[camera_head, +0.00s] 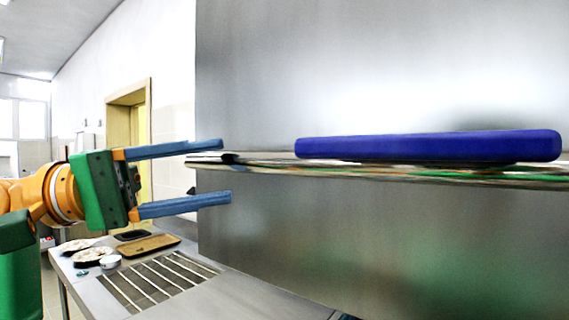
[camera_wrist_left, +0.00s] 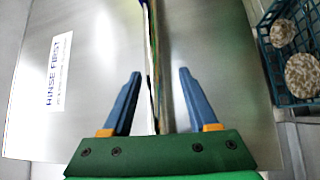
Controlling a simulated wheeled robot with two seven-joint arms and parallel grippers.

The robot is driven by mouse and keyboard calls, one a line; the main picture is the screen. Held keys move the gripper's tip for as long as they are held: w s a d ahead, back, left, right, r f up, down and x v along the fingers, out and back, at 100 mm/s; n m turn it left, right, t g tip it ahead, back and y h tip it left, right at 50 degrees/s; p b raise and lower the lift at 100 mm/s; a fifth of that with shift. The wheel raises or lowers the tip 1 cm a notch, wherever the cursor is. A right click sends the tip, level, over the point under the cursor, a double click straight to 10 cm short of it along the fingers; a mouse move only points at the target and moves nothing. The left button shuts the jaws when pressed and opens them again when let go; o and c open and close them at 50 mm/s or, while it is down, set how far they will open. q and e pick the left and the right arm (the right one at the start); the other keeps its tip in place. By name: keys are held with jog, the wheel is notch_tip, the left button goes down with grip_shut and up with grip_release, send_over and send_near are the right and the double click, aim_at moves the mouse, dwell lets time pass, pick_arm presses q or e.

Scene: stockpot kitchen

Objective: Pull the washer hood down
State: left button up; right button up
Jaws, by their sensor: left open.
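The washer hood (camera_head: 370,70) is a large brushed-steel box filling the right of the head view; its steel face also fills much of the left wrist view (camera_wrist_left: 215,40). A shiny horizontal bar handle (camera_head: 270,168) runs across its front, with a long dark blue piece (camera_head: 430,146) along it. My left gripper (camera_head: 226,170) is open at the bar's left end, one finger above and one below. In the left wrist view the bar (camera_wrist_left: 165,50) passes between the open fingers, with gaps visible on both sides. My right gripper is out of view.
A steel counter (camera_head: 235,295) with a slatted section lies below left. It holds a brown tray (camera_head: 148,245), plates and a small white bowl (camera_head: 110,262). The left wrist view shows a "RINSE FIRST" sign (camera_wrist_left: 60,72) and a teal crate (camera_wrist_left: 272,55) with patterned round items.

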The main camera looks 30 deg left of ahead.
aim_at(239, 161)
pick_arm(q)
jog(key=d, duration=0.1)
jog(key=w+d+r, duration=0.1)
jog(key=d, duration=0.1)
jog(key=d+p, duration=0.1)
jog(key=d, duration=0.1)
jog(key=shift+w+d+r, duration=0.15)
jog(key=shift+w+r, duration=0.15)
jog(key=shift+w+f, duration=0.15)
jog(key=shift+w, duration=0.35)
jog(key=shift+s, duration=0.25)
grip_shut()
